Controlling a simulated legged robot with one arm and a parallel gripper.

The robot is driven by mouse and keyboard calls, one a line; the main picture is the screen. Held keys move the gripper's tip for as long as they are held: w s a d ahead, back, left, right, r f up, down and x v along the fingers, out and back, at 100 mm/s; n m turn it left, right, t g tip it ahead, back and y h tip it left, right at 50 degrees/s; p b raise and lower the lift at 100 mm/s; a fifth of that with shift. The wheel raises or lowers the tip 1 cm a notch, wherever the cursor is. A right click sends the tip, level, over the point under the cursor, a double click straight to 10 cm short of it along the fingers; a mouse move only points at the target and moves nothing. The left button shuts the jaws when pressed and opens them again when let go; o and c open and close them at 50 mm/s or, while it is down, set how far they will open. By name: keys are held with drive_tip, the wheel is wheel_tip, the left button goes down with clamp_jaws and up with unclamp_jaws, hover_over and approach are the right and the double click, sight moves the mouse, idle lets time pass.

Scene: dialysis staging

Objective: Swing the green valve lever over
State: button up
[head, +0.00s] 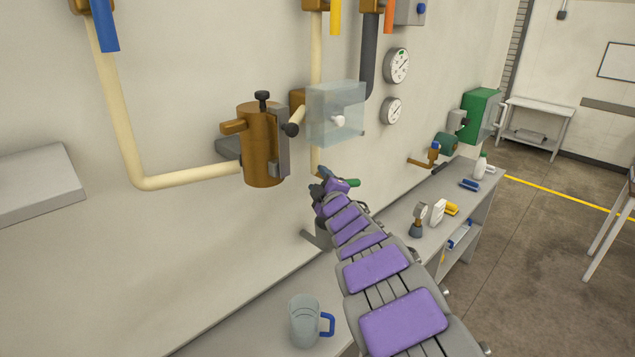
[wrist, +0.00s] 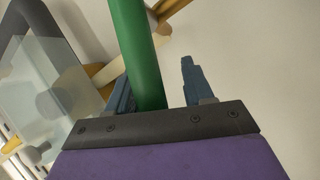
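The green valve lever (head: 353,183) shows in the head view as a short green end just right of my gripper (head: 320,187); the rest of it is hidden behind the gripper. In the wrist view the lever (wrist: 138,50) is a long green bar running from the top edge down between the two blue-grey fingers of my gripper (wrist: 157,75). It lies close beside the left finger, with a clear gap to the right finger. The gripper is open; I cannot tell whether the left finger touches the lever. The valve body is not clearly visible.
A clear box cover (head: 336,115) is on the wall above my gripper and also shows in the wrist view (wrist: 45,85). A brown canister (head: 262,150) and cream pipe (head: 125,130) are to the left.

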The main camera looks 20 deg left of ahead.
drive_tip(key=d, duration=0.3)
drive_tip(key=shift+r, duration=0.4)
drive_tip(key=shift+a, duration=0.25)
drive_tip(key=c, duration=0.3)
drive_tip(key=shift+a+f, duration=0.2)
drive_tip(key=shift+a, duration=0.7)
drive_tip(key=c, duration=0.5)
drive_tip(key=shift+c, duration=0.6)
drive_tip(key=shift+d+f, duration=0.15)
drive_tip(key=shift+d, duration=0.05)
clamp_jaws()
